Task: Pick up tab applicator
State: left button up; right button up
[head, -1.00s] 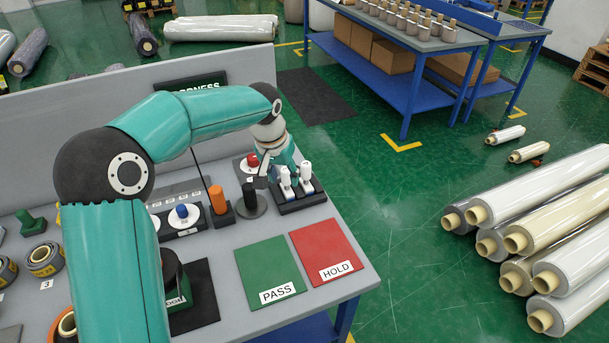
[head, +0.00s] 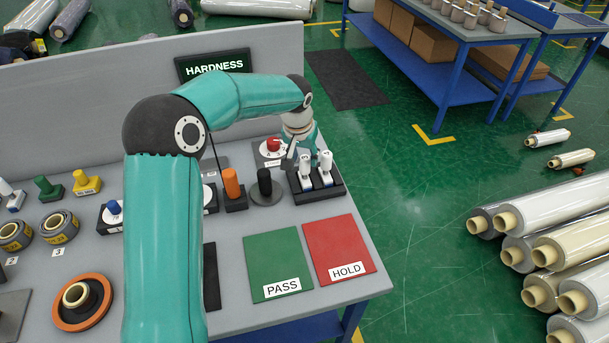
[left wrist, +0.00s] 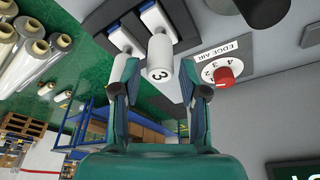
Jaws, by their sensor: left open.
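Two white-topped tools with blue lower parts stand upright in a black holder (head: 320,190) at the table's right end; they look like tab applicators. One (head: 305,172) is on the left and the other (head: 326,168) on the right. My left gripper (head: 303,150) is open just behind and above them, partly hidden by its own wrist. In the left wrist view, a white cylinder marked 3 (left wrist: 159,60) shows between the open fingers (left wrist: 163,88), nearer the left finger. A second white top (left wrist: 125,66) lies beside the left finger. I cannot tell whether anything touches. My right gripper is out of view.
A red knob (head: 273,144) on the EDGE AIR dial is close behind the holder. A black-handled tool (head: 265,185) and an orange-handled one (head: 231,184) stand to its left. Green PASS (head: 278,262) and red HOLD (head: 338,248) mats lie clear in front.

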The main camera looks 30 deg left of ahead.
aim_at(306, 166)
pick_arm(q)
jog(key=shift+p+x, duration=0.9)
jog(key=shift+x, duration=1.9)
jog(key=shift+w+r, duration=0.1)
grip_shut()
